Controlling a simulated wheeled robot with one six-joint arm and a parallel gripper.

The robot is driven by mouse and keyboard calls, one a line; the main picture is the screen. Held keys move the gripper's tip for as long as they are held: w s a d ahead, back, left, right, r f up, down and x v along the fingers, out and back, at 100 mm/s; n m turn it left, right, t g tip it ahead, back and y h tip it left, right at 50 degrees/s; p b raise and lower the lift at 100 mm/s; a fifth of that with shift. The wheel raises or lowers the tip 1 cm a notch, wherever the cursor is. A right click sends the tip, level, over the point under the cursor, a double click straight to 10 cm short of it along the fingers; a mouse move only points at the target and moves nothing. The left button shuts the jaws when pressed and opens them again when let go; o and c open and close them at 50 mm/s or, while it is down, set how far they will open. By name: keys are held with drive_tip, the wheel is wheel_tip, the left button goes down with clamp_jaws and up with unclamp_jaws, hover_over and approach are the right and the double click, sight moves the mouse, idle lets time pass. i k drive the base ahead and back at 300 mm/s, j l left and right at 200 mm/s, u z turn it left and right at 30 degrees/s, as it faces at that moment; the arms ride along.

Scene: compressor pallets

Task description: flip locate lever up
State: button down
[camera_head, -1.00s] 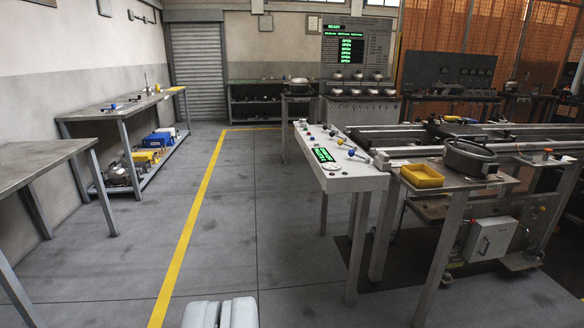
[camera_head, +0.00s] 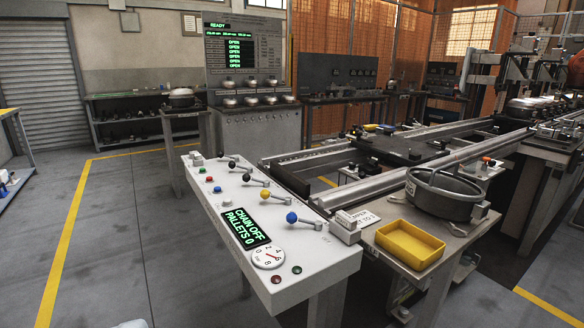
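A white sloped control panel (camera_head: 325,262) stands in the middle of the view. Along its right side sits a row of levers: one with a blue ball (camera_head: 291,217), one with a yellow ball (camera_head: 265,195), and two with black balls (camera_head: 247,177) farther back. The levers appear to lie low, with their balls toward the left. Any labels are too small to read, so I cannot tell which is the locate lever. My gripper is not in view; only a small pale part of my own body shows at the bottom edge.
A green display (camera_head: 245,226) reads "CHAIN OFF PALLETS 0", beside a white dial (camera_head: 268,257). A yellow tray (camera_head: 410,243) and a round grey housing (camera_head: 443,192) stand right of the panel. The conveyor (camera_head: 400,165) runs behind. Open floor (camera_head: 110,225) lies to the left.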

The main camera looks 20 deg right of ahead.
sight(265, 195)
drive_tip(key=i+j+z, duration=0.4)
drive_tip(key=i, duration=0.15)
drive_tip(key=i+j+z, duration=0.45)
drive_tip(key=i+l, duration=0.1)
